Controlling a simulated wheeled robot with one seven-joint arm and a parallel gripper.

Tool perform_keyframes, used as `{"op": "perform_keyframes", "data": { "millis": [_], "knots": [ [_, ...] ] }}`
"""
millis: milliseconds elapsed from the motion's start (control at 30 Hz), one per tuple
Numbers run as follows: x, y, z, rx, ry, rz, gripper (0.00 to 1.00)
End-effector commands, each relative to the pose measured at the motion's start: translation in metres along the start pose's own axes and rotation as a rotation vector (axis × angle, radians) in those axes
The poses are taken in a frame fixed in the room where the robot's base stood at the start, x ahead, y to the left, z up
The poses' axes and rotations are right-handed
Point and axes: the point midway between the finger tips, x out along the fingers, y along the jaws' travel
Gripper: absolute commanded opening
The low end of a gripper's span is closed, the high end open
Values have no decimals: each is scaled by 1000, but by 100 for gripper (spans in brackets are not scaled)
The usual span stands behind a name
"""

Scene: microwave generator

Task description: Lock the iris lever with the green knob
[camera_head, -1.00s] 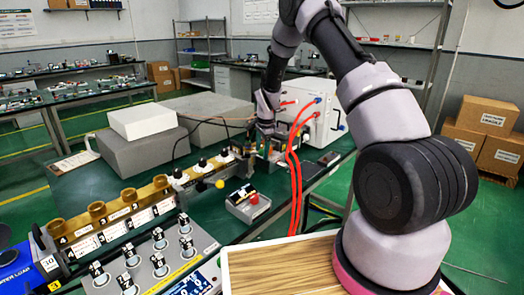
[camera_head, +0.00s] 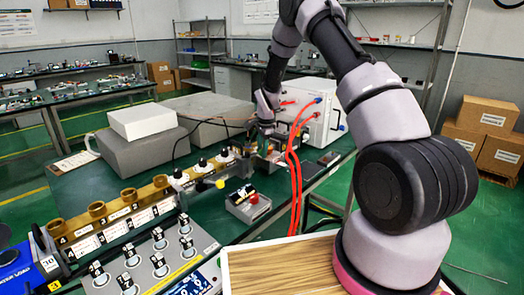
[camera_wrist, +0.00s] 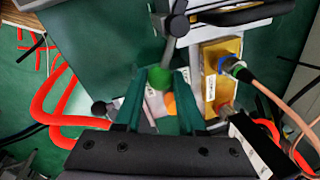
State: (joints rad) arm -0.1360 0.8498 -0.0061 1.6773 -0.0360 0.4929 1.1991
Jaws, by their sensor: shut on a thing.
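The green knob (camera_wrist: 160,78) sits at the end of a grey lever (camera_wrist: 170,48) in the wrist view. My gripper (camera_wrist: 158,80) has its two teal fingers on either side of the knob and is shut on it. In the head view my gripper (camera_head: 266,138) is at the far end of the brass waveguide row, beside the white cabinet (camera_head: 318,112); the knob cannot be made out there.
Red hoses (camera_head: 294,170) hang in front of the cabinet. A brass block (camera_wrist: 221,70) with a cable stands right of the lever. A small box with a red button (camera_head: 248,204) and a yellow ball knob (camera_head: 220,184) lie nearer.

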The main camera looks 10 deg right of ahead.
Motion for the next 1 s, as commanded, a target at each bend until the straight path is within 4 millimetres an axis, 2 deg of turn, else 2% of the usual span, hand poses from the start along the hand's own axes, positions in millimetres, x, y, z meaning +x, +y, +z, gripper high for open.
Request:
{"op": "perform_keyframes", "data": {
  "millis": [767, 1000],
  "knots": [
    [0, 0, 0, 2, 1, 0, 0],
    [-1, 4, 2, 56, 12, 0, 0]
  ]
}}
